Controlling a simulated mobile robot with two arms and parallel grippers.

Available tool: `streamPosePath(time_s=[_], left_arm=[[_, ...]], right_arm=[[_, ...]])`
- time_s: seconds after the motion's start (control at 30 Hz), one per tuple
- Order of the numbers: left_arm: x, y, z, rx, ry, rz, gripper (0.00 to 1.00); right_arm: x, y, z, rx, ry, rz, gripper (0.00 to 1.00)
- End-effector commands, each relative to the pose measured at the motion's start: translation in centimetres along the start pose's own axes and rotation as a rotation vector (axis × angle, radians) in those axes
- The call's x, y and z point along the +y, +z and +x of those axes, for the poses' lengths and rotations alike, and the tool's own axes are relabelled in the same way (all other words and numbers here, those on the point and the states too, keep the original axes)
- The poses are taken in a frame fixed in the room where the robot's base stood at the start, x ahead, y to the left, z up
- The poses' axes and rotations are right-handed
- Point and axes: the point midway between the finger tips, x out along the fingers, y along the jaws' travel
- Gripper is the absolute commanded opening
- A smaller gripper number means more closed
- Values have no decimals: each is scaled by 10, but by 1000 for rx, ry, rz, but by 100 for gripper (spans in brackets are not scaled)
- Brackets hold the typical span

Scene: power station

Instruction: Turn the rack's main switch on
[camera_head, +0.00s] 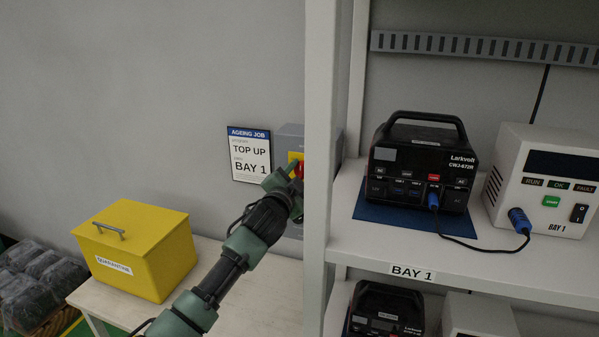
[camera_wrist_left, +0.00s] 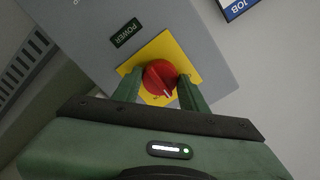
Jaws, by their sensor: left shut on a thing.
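The main switch is a red rotary knob (camera_wrist_left: 159,77) on a yellow plate (camera_wrist_left: 187,52), fixed to a grey box (camera_wrist_left: 85,28) with a black POWER label (camera_wrist_left: 127,33). In the head view the grey box (camera_head: 290,131) is on the wall behind the rack's upright, and the red knob (camera_head: 298,170) shows partly. My left gripper (camera_wrist_left: 158,88) is shut on the red knob, one green finger on each side of it. In the head view my left gripper (camera_head: 287,178) reaches the knob. The knob's white mark points toward the gripper. My right gripper is not in view.
The rack's white upright (camera_head: 320,130) stands close to the right of my left gripper. A black power station (camera_head: 420,165) and a white BAY 1 unit (camera_head: 540,180), joined by a cable, stand on the shelf. A yellow QUARANTINE box (camera_head: 140,245) sits on the table (camera_head: 265,300).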

Motion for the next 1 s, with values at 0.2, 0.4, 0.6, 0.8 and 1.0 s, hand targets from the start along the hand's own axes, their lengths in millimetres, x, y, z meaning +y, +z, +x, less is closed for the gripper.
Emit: streamPosePath(time_s=[0.2, 0.4, 0.6, 0.8, 1.0], left_arm=[[-1, -1, 0, 0, 1, 207, 2], [-2, -1, 0, 0, 0, 393, 2], [-1, -1, 0, 0, 1, 552, 2], [0, 0, 0, -1, 1, 669, 2], [0, 0, 0, -1, 1, 739, 2]], right_arm=[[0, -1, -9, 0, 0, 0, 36], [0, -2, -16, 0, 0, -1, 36], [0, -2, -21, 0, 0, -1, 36], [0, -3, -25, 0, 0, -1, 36], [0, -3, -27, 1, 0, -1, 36]])
